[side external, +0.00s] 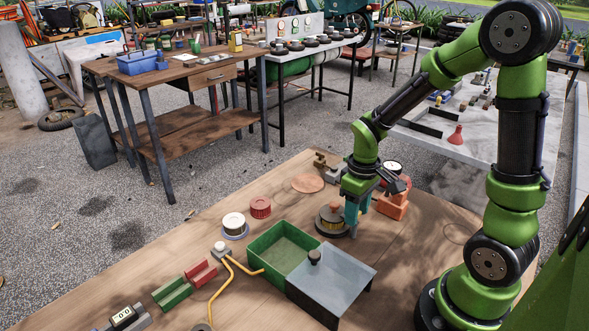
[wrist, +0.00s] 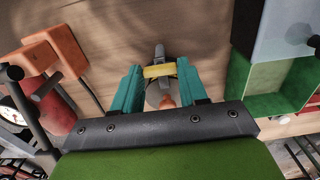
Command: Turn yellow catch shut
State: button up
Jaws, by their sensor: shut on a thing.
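The yellow catch (wrist: 159,71) shows in the wrist view as a short yellow bar between my two teal fingertips. My gripper (wrist: 160,76) is shut on it, with one finger at each end of the bar. A grey metal piece (wrist: 160,52) stands just beyond the bar.
A green bin (side external: 270,256) and a grey-topped box with a black knob (side external: 340,275) stand left and in front of my gripper. Orange blocks (side external: 392,204) and a gauge (side external: 392,167) are close on the right.

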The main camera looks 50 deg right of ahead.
dwell(0.4)
jog(key=o, duration=1.1)
jog(key=shift+c, duration=0.2)
notch_tip(320, 180, up, 17)
jog(key=s+a+r+m+t+y, duration=0.1)
jog(key=s+a+m+t+y, duration=0.1)
jog(key=s+a+m+t, duration=0.2)
jog(key=s+a+t, duration=0.1)
jog(key=a+t, duration=0.2)
jog(key=a, duration=0.3)
